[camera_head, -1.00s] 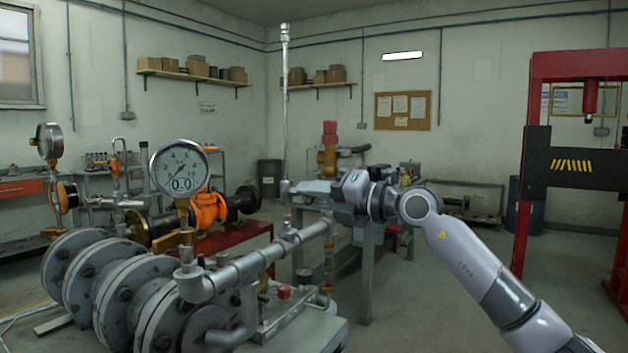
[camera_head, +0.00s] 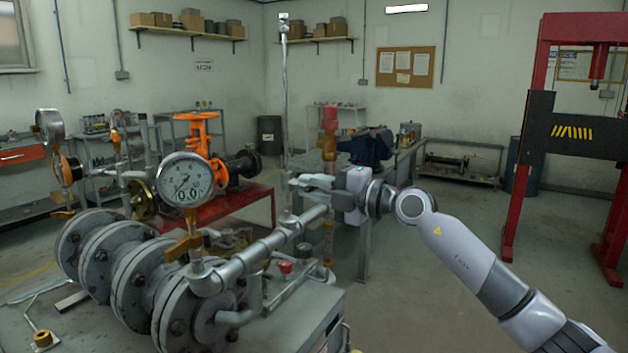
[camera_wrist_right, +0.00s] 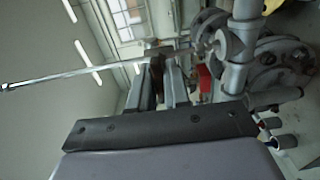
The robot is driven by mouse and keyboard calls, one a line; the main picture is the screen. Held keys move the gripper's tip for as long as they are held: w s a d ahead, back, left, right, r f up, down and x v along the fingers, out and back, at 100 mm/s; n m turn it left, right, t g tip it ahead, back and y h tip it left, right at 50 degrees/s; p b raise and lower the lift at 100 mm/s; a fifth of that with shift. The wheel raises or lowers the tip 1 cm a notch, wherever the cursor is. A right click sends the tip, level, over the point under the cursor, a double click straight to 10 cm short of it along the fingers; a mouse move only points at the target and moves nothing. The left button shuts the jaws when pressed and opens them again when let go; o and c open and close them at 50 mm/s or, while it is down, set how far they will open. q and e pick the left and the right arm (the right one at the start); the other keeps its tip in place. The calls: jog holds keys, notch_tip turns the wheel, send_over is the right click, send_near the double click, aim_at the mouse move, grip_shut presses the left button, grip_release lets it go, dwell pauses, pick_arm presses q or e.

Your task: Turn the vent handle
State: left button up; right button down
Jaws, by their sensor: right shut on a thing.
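The tall thin vent pipe (camera_head: 285,110) stands upright on the grey pipework (camera_head: 265,250), right of the round pressure gauge (camera_head: 185,181). It also shows in the right wrist view (camera_wrist_right: 75,75), running across to the left. My right gripper (camera_head: 302,184) reaches in from the right at the lower part of this pipe. In the right wrist view its two fingers (camera_wrist_right: 157,85) are shut on a small dark piece beside the pipe, which appears to be the vent handle (camera_wrist_right: 155,65). The fingers hide most of it. My left gripper is not in view.
Large grey flanges (camera_head: 130,280) fill the lower left. A red knob (camera_head: 285,267) sits below my right gripper. A bench with a blue vise (camera_head: 365,148) stands behind it. The floor toward the red press frame (camera_head: 530,150) is clear.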

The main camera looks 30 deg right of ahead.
dwell(0.3)
jog(key=c, duration=1.2)
grip_release()
jog(key=shift+b+v, duration=0.9)
jog(key=shift+v, duration=2.7)
